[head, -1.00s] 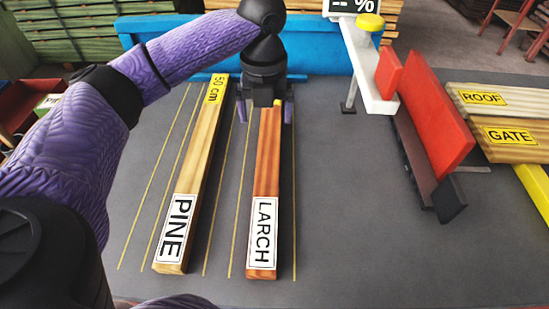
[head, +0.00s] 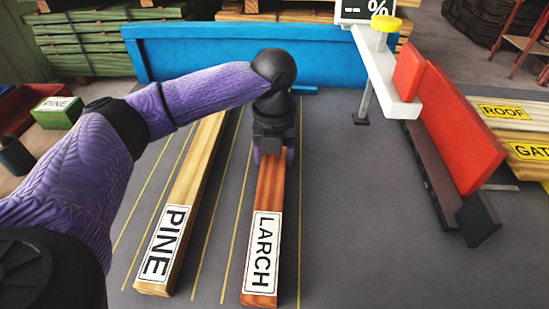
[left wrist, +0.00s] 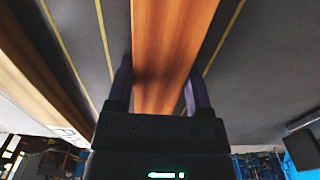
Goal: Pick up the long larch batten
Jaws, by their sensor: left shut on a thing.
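The long larch batten (head: 271,190) is a reddish-brown timber with a white LARCH label at its near end. It lies lengthwise on the grey bench top between thin yellow lines; I cannot tell whether it is lifted. My left gripper (head: 273,156) is shut on it beyond the label, one finger on each side. In the left wrist view, the fingers (left wrist: 160,92) straddle the batten (left wrist: 168,45). The gripper and wrist hide its far end in the head view. My right gripper is not in view.
A paler PINE batten (head: 194,182) lies parallel on the left, with my left arm above its far part. A blue rail (head: 210,55) closes the bench's back. A red-plated device (head: 460,130) and ROOF and GATE boards (head: 500,118) stand right. The bench right of the larch is clear.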

